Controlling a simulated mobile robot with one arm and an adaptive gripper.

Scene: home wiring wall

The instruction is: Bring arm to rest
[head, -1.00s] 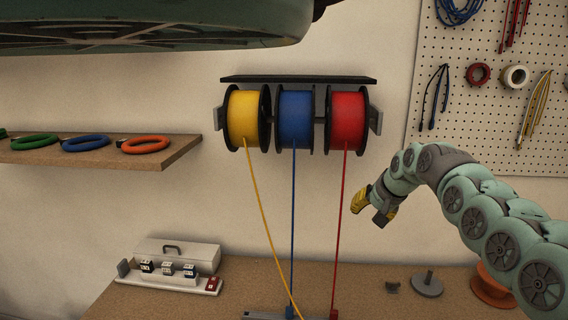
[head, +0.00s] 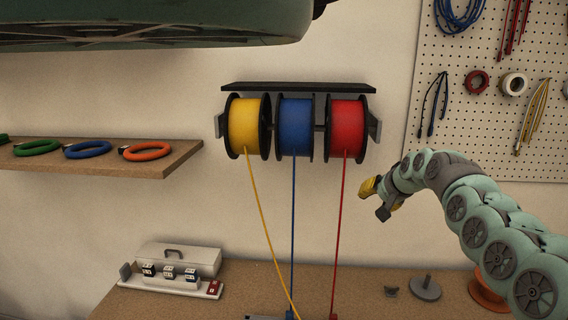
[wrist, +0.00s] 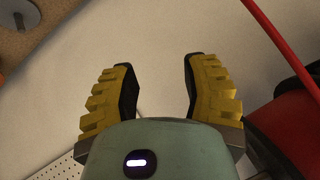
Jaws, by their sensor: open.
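My gripper (head: 374,199) is at the right of the head view, in front of the wall, below and to the right of the red spool. In the wrist view my gripper (wrist: 160,85) shows two yellow ribbed fingers spread wide apart with nothing between them. My arm curves in from the lower right of the head view. The red wire (head: 338,235) hangs to the left of the gripper, apart from it. It also crosses the upper right of the wrist view (wrist: 283,42).
Yellow (head: 243,124), blue (head: 295,127) and red (head: 346,127) spools hang under a black shelf (head: 298,87). A shelf (head: 100,162) with colored coils is at left. The workbench (head: 245,277) holds a wiring rail (head: 175,284).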

